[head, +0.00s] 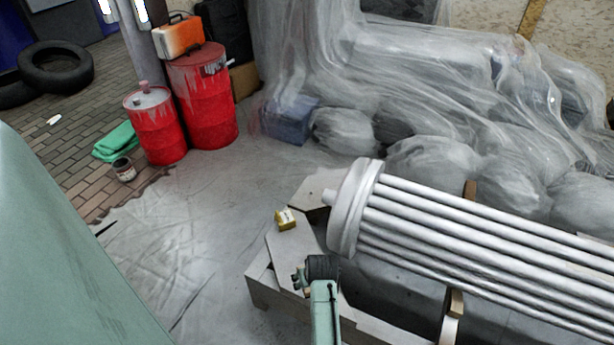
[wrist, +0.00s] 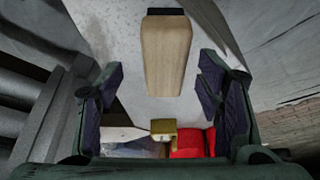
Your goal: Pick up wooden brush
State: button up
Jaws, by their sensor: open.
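The wooden brush (wrist: 166,55) shows in the wrist view as a pale wooden block with a dark strip at its top end. It lies on a light grey board (wrist: 115,35). My gripper (wrist: 161,84) is open, with one dark finger pad on each side of the brush's line and clear gaps to both. The brush's near end reaches about level with the fingertips; nothing is held. In the head view my gripper (head: 302,281) is low over the pale board (head: 283,246), and I cannot clearly make out the brush there.
A small yellow box (head: 286,219) stands on the board ahead of my gripper. A large fluted grey column (head: 470,235) lies close on the right. Red barrels (head: 207,100) and plastic-covered heaps (head: 430,95) stand farther back. The sheeted floor (head: 200,225) at left is clear.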

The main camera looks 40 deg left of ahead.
jog(key=x, duration=0.4)
jog(key=shift+s+a, duration=0.15)
jog(key=shift+a, duration=0.15)
jog(key=shift+f, duration=0.2)
jog(key=shift+c, duration=0.6)
jog(key=shift+d+f, duration=0.15)
jog(key=shift+d, duration=0.05)
jog(key=c, duration=1.2)
